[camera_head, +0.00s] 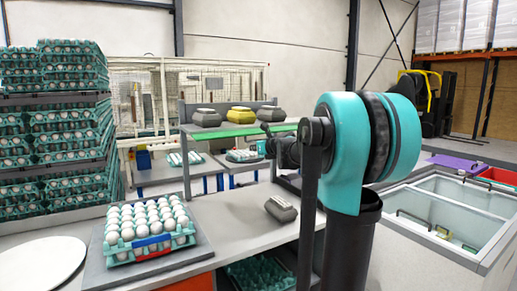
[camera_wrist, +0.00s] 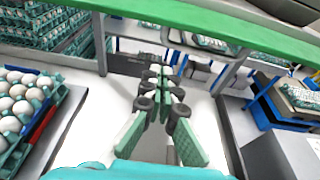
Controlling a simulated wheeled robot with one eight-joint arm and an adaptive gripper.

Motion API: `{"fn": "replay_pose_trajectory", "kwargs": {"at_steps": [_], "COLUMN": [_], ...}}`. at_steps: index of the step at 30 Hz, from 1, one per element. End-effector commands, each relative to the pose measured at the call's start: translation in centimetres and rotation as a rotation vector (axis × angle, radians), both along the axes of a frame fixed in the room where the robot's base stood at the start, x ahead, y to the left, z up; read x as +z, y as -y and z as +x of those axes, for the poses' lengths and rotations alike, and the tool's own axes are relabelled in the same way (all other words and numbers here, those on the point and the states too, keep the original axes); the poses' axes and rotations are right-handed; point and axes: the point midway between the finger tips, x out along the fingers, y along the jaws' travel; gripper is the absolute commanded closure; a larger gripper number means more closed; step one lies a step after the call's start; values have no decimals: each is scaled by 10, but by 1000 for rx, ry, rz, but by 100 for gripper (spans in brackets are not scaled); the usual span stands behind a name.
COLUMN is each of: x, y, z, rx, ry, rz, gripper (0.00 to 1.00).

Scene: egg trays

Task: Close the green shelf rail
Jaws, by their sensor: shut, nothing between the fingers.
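The green shelf rail (camera_head: 240,130) runs along the front of the raised shelf in the head view. In the wrist view the green rail (camera_wrist: 215,22) crosses the top of the picture from upper left to right. My gripper (camera_wrist: 161,72) has its fingertips together with nothing between them. In the wrist view the fingertips show below the rail; I cannot tell whether they touch it. In the head view my arm covers the right end of the rail, and my gripper is small and partly hidden there.
Grey and yellow cartons (camera_head: 240,116) stand on the shelf. A tray of white eggs (camera_head: 147,222) sits on the table at left, and a grey carton (camera_head: 281,208) lies on the table. Stacked egg trays (camera_head: 54,127) stand at far left.

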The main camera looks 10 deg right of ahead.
Motion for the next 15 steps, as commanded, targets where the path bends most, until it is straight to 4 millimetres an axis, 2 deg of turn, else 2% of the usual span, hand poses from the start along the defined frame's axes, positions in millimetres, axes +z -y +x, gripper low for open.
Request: {"fn": "replay_pose_trajectory", "kwargs": {"at_steps": [6, 9, 15], "x": [-9, 10, 27], "y": [-12, -10, -9], "z": [35, 30, 29], "rx": [1, 0, 0], "ry": [1, 0, -1], "rz": [-2, -1, -1], "gripper": [100, 100, 100]}}
